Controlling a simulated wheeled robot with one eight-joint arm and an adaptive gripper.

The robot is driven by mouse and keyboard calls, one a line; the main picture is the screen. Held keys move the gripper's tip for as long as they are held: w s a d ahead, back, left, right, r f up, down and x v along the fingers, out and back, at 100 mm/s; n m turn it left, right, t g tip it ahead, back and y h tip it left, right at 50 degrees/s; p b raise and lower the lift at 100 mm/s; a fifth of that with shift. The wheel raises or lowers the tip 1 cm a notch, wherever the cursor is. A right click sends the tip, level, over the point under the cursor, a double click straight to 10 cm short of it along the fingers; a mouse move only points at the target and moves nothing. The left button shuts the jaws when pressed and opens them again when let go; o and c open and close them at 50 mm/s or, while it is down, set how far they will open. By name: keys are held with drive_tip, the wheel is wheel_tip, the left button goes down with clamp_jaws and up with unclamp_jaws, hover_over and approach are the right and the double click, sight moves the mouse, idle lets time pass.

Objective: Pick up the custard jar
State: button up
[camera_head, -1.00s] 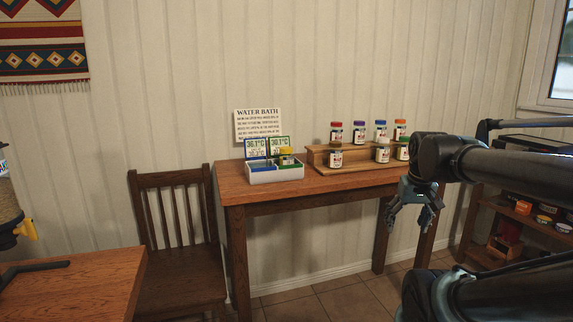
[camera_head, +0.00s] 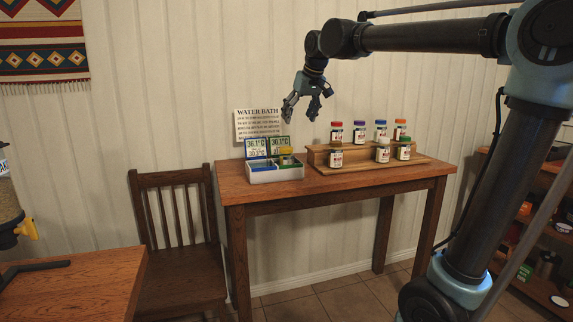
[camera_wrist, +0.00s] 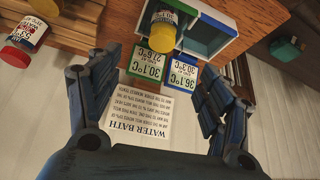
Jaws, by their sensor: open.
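A small jar with a yellow lid (camera_head: 286,151) stands in the white two-part tray (camera_head: 276,177) on the wooden table. No jar label can be read as custard. In the wrist view the yellow-lidded jar (camera_wrist: 162,36) is at the top, in the green-lined compartment of the tray (camera_wrist: 222,50). My gripper (camera_head: 301,108) is open and empty, in the air above and a little right of the tray, in front of the wall. In the wrist view its fingers (camera_wrist: 160,66) are spread wide, with the jar ahead between and beyond them.
A stepped wooden rack (camera_head: 318,158) with several lidded jars stands right of the tray. Two temperature cards (camera_head: 256,147) stand behind the tray, below a WATER BATH sign (camera_head: 245,124) on the wall. A chair (camera_head: 175,240) stands left of the table.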

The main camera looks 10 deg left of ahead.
sight(287, 148)
drive_tip(key=x, duration=1.2)
drive_tip(key=shift+a, duration=0.35)
drive_tip(key=shift+x, duration=2.55)
drive_tip(key=shift+s+d+f, duration=0.15)
drive_tip(key=c, duration=1.5)
